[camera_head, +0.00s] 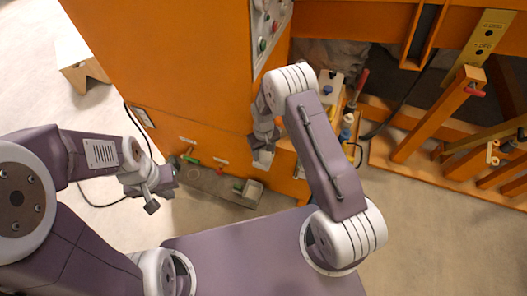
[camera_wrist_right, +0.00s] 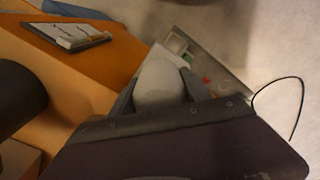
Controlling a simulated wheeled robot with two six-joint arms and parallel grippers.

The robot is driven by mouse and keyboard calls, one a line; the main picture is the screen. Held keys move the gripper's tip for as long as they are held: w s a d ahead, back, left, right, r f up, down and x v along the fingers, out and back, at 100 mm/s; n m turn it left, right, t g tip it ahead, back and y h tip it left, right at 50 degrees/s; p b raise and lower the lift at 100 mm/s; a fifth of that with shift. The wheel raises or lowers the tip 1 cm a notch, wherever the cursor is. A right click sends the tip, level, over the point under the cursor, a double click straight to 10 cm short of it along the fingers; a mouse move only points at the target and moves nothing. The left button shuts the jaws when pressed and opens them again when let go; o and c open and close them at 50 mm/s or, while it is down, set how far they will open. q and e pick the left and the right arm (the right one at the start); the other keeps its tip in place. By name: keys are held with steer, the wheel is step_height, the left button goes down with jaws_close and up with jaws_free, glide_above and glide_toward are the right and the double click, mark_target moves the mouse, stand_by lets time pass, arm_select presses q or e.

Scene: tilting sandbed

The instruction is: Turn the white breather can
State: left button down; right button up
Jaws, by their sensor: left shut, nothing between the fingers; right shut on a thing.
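The white breather can (camera_wrist_right: 160,84) shows in the right wrist view as a rounded, pale grey-white body between the fingers of my right gripper (camera_wrist_right: 162,76). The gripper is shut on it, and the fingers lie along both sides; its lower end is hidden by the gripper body. In the head view my right gripper (camera_head: 264,148) is beside the orange cabinet's lower front, with a pale part at its tips. How far the can is turned cannot be told. My left gripper (camera_head: 160,186) is shut and empty, to the left, apart from the can.
The orange cabinet (camera_head: 180,60) carries a button panel (camera_head: 266,32). A grey ledge (camera_head: 212,184) below holds small tools and a grey bin (camera_head: 251,191). An orange frame (camera_head: 430,120) and bottles (camera_head: 347,120) stand to the right. Open floor (camera_head: 430,230) lies at the lower right.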

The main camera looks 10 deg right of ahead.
steer(key=shift+w, duration=0.1)
stand_by(0.3)
steer(key=o, duration=1.1)
step_height(320, 180, up, 9)
steer(key=shift+r+p, duration=0.1)
steer(key=shift+p, duration=0.75)
